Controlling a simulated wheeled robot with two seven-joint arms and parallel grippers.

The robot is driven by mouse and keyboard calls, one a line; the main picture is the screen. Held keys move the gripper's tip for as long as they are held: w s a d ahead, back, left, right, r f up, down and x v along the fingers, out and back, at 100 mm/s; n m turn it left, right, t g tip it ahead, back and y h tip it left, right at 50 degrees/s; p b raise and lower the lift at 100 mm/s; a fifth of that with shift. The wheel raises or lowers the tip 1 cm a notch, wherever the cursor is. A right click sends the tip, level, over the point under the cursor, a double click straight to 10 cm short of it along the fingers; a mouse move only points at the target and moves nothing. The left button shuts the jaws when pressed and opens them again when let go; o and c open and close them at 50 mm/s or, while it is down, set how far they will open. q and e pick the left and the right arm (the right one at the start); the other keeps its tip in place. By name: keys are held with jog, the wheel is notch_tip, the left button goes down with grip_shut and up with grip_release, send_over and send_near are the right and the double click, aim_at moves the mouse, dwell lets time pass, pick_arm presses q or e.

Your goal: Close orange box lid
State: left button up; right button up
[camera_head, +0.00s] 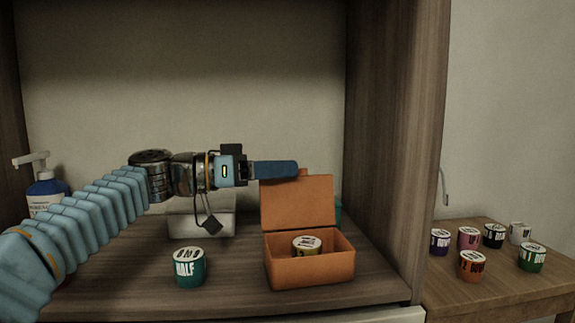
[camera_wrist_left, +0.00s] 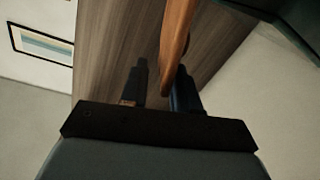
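The orange box (camera_head: 310,270) stands on the wooden cabinet shelf. Its lid (camera_head: 298,205) is open and stands upright at the back of the box. A cup with a pale lid (camera_head: 307,246) sits inside the box. My left gripper (camera_head: 290,170) is at the top edge of the lid, its blue fingers pointing right. In the left wrist view its fingers (camera_wrist_left: 160,85) are apart, and the edge of the orange lid (camera_wrist_left: 175,40) shows between them, closer to the right finger. I cannot tell whether they touch. My right gripper is not in view.
A teal cup (camera_head: 188,268) stands on the shelf left of the box. A white container (camera_head: 200,222) is behind my left arm, and a blue pump bottle (camera_head: 47,187) is at far left. The cabinet's side wall (camera_head: 395,140) rises right of the box. Several cups stand on a side table (camera_head: 500,285).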

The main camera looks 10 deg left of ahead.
pick_arm(q)
jog(key=shift+x, duration=0.8)
grip_shut()
dwell(0.9)
